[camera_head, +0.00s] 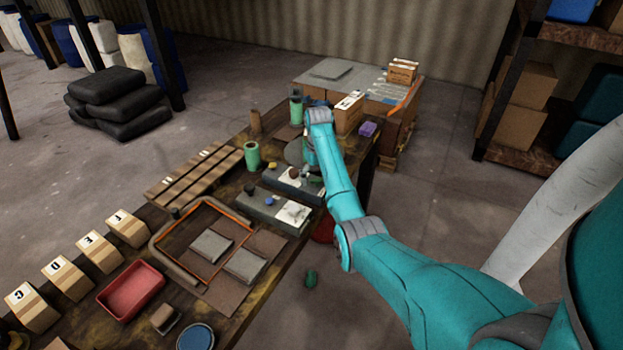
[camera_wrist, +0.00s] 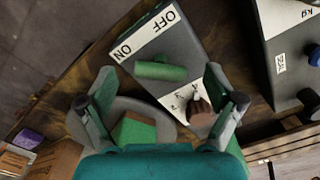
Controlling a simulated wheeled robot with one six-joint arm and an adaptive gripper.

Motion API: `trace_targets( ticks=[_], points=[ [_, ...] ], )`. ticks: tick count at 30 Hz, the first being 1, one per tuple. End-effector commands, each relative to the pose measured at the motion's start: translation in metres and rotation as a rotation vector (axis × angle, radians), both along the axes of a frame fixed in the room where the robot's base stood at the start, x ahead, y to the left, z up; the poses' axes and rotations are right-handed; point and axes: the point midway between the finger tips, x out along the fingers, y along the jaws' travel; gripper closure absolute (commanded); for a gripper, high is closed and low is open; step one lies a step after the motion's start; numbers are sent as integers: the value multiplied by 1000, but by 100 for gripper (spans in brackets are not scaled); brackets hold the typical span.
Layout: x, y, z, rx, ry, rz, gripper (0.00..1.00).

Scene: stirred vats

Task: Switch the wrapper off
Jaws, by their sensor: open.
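A dark grey control box (camera_wrist: 188,48) with a white strip lettered ON and OFF lies below my gripper in the wrist view; it appears to be the wrapper's switch box. A short green bar (camera_wrist: 160,71) sits on its top, beside the strip; I cannot tell which word it is set to. A brown knob (camera_wrist: 201,122) is by a white label, partly behind a finger. My gripper (camera_wrist: 159,78) is open, its fingers apart on either side of the green bar, holding nothing. In the head view the box (camera_head: 292,182) is partly hidden by my gripper (camera_head: 306,158).
A second grey box (camera_head: 262,207) with a blue knob (camera_head: 269,201) stands close beside it. A green cylinder (camera_head: 252,156) and a slatted wooden rack (camera_head: 195,175) are to the left. A purple block (camera_head: 368,129) and a cardboard box (camera_head: 348,113) are farther back.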

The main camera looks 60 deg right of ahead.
Motion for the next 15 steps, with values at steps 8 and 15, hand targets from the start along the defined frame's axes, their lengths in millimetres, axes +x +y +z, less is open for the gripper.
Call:
trace_targets(
  ticks=[8, 15],
  points=[
    [-6, -1, -13, 0, -1, -1, 8],
    [-6, -1, -13, 0, -1, -1, 18]
  ],
)
